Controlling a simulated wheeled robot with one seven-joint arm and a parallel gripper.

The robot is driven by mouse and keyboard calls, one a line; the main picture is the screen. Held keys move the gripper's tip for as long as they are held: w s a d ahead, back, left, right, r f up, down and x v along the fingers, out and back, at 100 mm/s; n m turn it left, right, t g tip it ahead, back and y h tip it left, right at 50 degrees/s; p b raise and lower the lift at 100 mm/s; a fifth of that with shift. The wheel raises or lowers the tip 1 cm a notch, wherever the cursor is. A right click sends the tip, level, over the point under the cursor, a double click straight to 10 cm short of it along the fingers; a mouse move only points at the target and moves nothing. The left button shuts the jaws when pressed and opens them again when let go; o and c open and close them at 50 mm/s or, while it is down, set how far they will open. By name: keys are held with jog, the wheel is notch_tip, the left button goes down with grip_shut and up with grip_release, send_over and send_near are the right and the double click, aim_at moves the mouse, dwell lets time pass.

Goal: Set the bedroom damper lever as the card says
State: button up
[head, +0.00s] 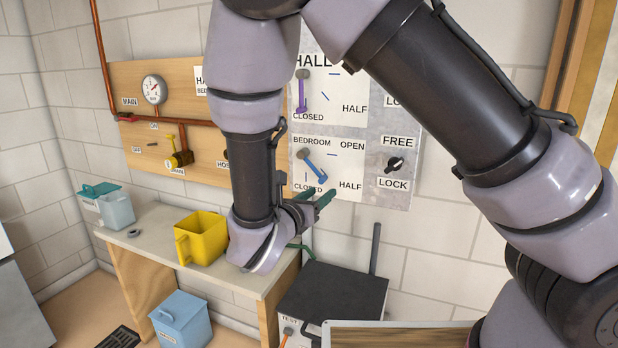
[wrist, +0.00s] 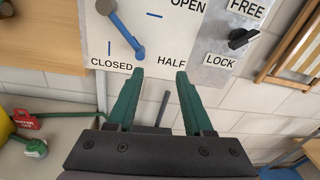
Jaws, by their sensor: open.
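The bedroom damper lever (head: 314,168) is blue, on a white plate marked OPEN, HALF and CLOSED. It slants down and right from its pivot, between CLOSED and HALF, nearer the HALF side. It also shows in the wrist view (wrist: 124,34). My gripper (head: 319,196) is open and empty, just below the lever's free end. In the wrist view, the lever's end is just beyond the left fingertip of my gripper (wrist: 159,74), apart from it. A white card (head: 201,82) starting "HA" and "BED" is mostly hidden by my arm, so its settings are unreadable.
Above is the purple hall lever (head: 301,92), hanging toward CLOSED. At right, a black FREE/LOCK knob (head: 395,164) lies slanted. Below stand a dark-topped box (head: 335,290) with an upright bar and a bench (head: 150,235) with a yellow jug (head: 203,238).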

aim_at(321, 181)
jog(key=w, duration=0.3)
jog(key=w+n, duration=0.1)
jog(key=w, duration=0.2)
jog(key=w+n+t+y, duration=0.1)
jog(key=w, duration=0.3)
jog(key=shift+d+f, duration=0.3)
jog(key=shift+d, duration=0.1)
grip_shut()
dwell(1.0)
